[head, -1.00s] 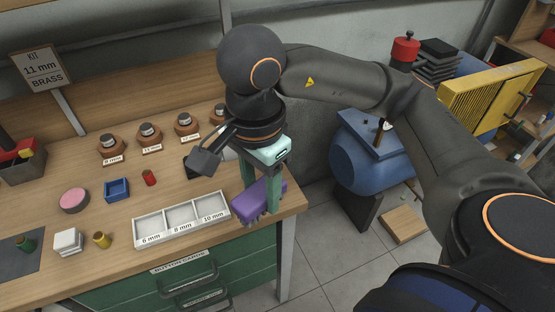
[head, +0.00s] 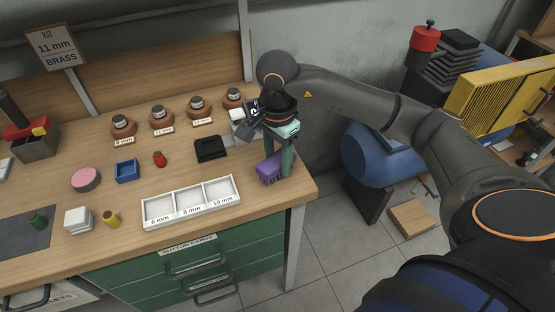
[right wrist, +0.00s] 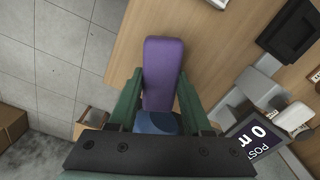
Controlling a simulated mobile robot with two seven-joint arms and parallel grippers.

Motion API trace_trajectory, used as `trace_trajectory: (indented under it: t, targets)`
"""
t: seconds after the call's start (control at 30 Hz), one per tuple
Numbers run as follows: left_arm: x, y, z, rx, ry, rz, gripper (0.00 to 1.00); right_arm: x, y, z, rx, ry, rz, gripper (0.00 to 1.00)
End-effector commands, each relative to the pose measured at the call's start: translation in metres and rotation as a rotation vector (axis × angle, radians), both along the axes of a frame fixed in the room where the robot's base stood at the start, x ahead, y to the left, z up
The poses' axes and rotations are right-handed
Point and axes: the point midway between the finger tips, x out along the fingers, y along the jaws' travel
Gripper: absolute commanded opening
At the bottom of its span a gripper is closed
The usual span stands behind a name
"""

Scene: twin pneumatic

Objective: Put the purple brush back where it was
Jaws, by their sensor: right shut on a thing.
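The purple brush (head: 269,170) is at the right end of the workbench, behind and right of the white three-compartment tray. My right gripper (head: 279,168) points down and is shut on it. In the right wrist view the purple brush (right wrist: 163,72) extends from between the green fingers of my right gripper (right wrist: 158,105), with wood and floor behind it. Whether the brush touches the bench top or hangs just above it, I cannot tell. My left gripper is not in view.
The white tray (head: 150,216) stands at the front edge. A black square holder (head: 211,148) lies left of the brush. Several brown round stands with labels (head: 162,116) line the back. A blue box (head: 127,171) and red piece (head: 159,159) sit left. The bench's right edge is close.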

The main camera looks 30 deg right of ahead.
Motion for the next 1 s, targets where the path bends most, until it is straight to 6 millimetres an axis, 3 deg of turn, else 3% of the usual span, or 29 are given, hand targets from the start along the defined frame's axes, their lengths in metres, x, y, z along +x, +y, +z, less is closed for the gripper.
trace_trajectory:
  t: [0.47,0.5,0.77,1.0]
  targets:
    - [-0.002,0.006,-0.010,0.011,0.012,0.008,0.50,0.000,0.000,-0.014,0.001,-0.003,0.000,0.00]
    - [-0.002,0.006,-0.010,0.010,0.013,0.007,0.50,0.000,0.000,-0.014,0.001,-0.003,0.000,0.50]
    - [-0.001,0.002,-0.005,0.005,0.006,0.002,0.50,0.000,0.000,-0.013,0.001,-0.002,-0.001,0.79]
    - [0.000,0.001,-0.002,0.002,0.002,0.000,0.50,0.000,0.000,-0.012,0.001,-0.002,-0.001,0.79]
